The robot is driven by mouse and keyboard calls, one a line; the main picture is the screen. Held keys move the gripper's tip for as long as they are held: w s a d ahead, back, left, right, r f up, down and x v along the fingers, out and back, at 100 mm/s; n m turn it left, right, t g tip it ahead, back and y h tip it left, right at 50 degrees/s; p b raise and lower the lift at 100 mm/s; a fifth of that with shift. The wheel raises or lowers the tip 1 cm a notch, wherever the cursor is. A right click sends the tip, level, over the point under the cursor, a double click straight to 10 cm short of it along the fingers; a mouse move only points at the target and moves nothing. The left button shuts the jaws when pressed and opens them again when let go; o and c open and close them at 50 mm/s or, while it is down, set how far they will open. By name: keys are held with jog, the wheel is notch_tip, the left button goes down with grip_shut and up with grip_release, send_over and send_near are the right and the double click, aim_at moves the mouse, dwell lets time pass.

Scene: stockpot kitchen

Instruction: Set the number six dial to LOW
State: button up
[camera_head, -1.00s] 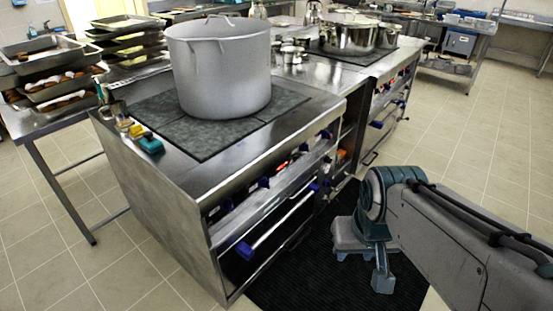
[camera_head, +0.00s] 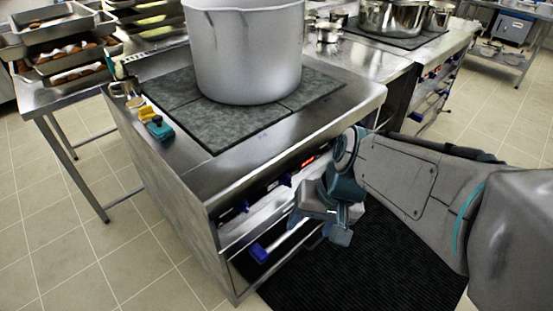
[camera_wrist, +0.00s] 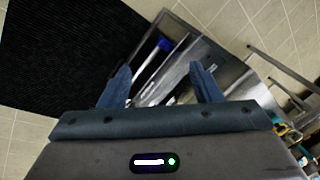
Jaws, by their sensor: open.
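The stove's front panel (camera_head: 262,192) carries a row of small dark blue dials, such as one dial (camera_head: 284,180) and another near the left corner (camera_head: 234,212). A red lit display (camera_head: 308,162) shows between dials. No numbers or LOW marks can be read, so I cannot tell which dial is number six. My gripper (camera_head: 318,207) is in front of the panel, toward its right part, and hides some of it. In the wrist view my gripper (camera_wrist: 160,80) has its two fingers spread, with nothing between them; the stove front lies beyond.
A large grey stockpot (camera_head: 248,55) stands on the dark hotplate (camera_head: 185,95). A blue-ended oven handle (camera_head: 259,252) juts out below the panel. A black mat (camera_head: 385,265) covers the floor in front. Metal trays (camera_head: 60,45) are stacked on the left table.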

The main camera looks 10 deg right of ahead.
jog(key=w+a+f+m+y+b, duration=0.45)
jog(key=f+b, duration=0.25)
jog(key=f, duration=0.2)
jog(key=m+t+b, duration=1.3)
jog(key=b, duration=0.2)
send_near(290, 184)
jog(key=shift+h, duration=0.45)
jog(key=b+x, duration=0.2)
jog(key=x, duration=0.7)
jog(key=shift+w+a+r, duration=0.1)
jog(key=shift+w+a, duration=0.1)
jog(key=shift+a, duration=0.15)
jog(key=c, duration=1)
